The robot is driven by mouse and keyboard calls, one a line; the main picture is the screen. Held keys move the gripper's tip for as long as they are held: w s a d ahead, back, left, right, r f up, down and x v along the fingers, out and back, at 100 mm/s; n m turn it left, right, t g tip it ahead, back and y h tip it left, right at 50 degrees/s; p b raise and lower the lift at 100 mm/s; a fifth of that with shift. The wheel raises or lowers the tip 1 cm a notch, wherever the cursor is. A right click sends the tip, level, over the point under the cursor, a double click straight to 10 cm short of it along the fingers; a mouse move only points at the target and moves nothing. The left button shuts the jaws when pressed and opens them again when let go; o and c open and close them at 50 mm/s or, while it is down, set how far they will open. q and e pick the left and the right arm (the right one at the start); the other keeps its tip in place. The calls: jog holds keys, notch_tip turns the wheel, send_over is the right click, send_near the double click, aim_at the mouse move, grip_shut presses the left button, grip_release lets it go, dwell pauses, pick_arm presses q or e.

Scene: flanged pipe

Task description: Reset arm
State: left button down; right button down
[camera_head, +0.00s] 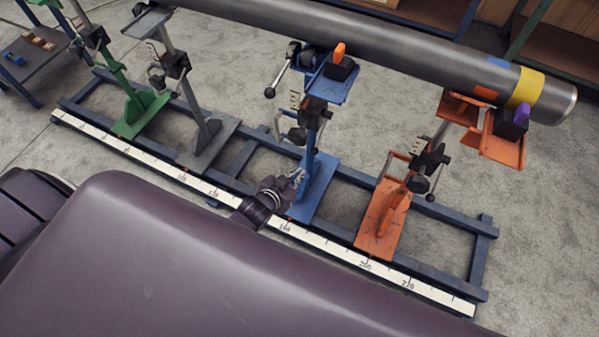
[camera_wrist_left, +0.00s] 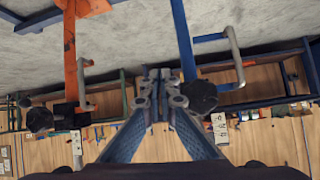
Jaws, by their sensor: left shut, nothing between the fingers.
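My left gripper (camera_head: 297,177) is beside the blue stand (camera_head: 318,185), low in front of its post in the head view; I cannot tell whether it touches the stand. In the left wrist view, the left gripper's fingers (camera_wrist_left: 158,74) are together with nothing between them. The blue stand's post (camera_wrist_left: 183,40) shows just right of the fingers there, and the orange stand's post (camera_wrist_left: 70,50) shows on the left. My right gripper is in neither view.
A long grey pipe (camera_head: 400,40) with a yellow band (camera_head: 526,87) lies across the stands. The green stand (camera_head: 140,112), grey stand (camera_head: 208,140) and orange stand (camera_head: 383,218) stand on a dark frame with a white ruler (camera_head: 330,245). Concrete floor (camera_head: 545,200) is clear at right.

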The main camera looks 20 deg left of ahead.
pick_arm(q)
jog(key=s+a+f+g+y, duration=0.1)
jog(key=s+f+g, duration=0.3)
jog(key=s+f, duration=0.9)
jog(key=s+a+f+g, duration=0.1)
jog(key=s+f+g, duration=0.2)
jog(key=s+f, duration=1)
jog(key=s+f+g, duration=0.1)
jog(key=s+g, duration=0.2)
jog(key=s, duration=1.3)
jog(key=shift+s+a+f, duration=0.15)
jog(key=shift+a+f, duration=0.1)
jog(key=shift+f, duration=0.05)
